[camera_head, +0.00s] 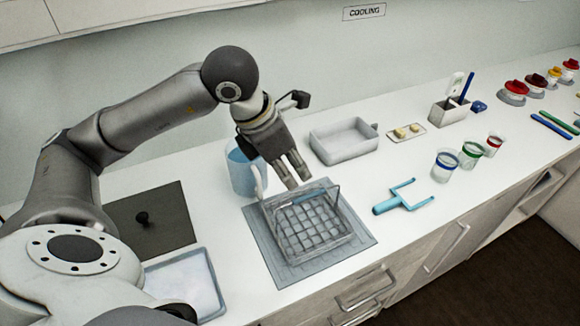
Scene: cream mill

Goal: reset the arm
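My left arm comes in from the left and bends down at a dark round joint. My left gripper (298,182) points down above the back of a wire basket (310,222). Its two fingers show a little apart, with nothing seen between them, so it looks open and empty. Whether the fingertips touch the basket's rim or handle is hard to tell. The basket stands on a grey mat (285,275) on the white counter. My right gripper is not in view.
A light blue jug (241,176) stands close behind and left of the gripper. A white tub (343,143) is behind right. A blue fork-like tool (403,199) lies right of the mat. A dark plate (165,232) and a shallow tray (203,286) lie left. Several cups stand farther right.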

